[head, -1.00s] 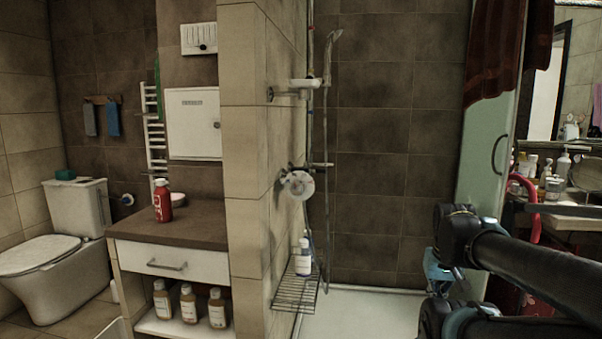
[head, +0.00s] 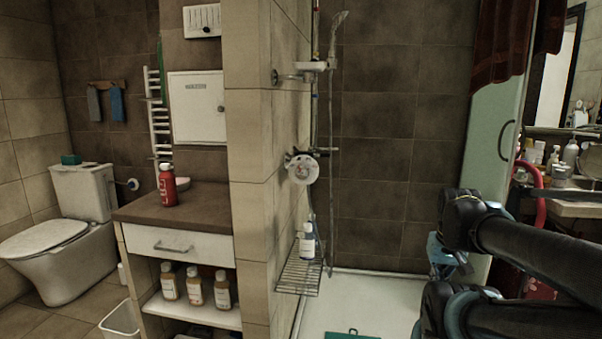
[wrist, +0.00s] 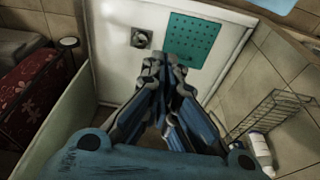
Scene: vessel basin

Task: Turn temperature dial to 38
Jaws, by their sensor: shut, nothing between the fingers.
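The temperature dial (head: 303,170) is a round white disc on the shower mixer, which is fixed to the side of the tiled partition wall. Its markings are too small to read. My gripper (head: 437,270) is partly hidden by my arm in the head view, at the right and lower than the dial, well apart from it. In the wrist view my gripper (wrist: 164,60) points down over the shower floor, with its fingers together and nothing between them. The dial does not show in the wrist view.
A wire rack (head: 297,275) with a white bottle (head: 307,242) hangs below the dial. A teal mat (wrist: 193,38) lies on the white shower tray (head: 375,300). A glass panel (head: 490,140) stands at the right. A cabinet (head: 172,243) stands left of the partition.

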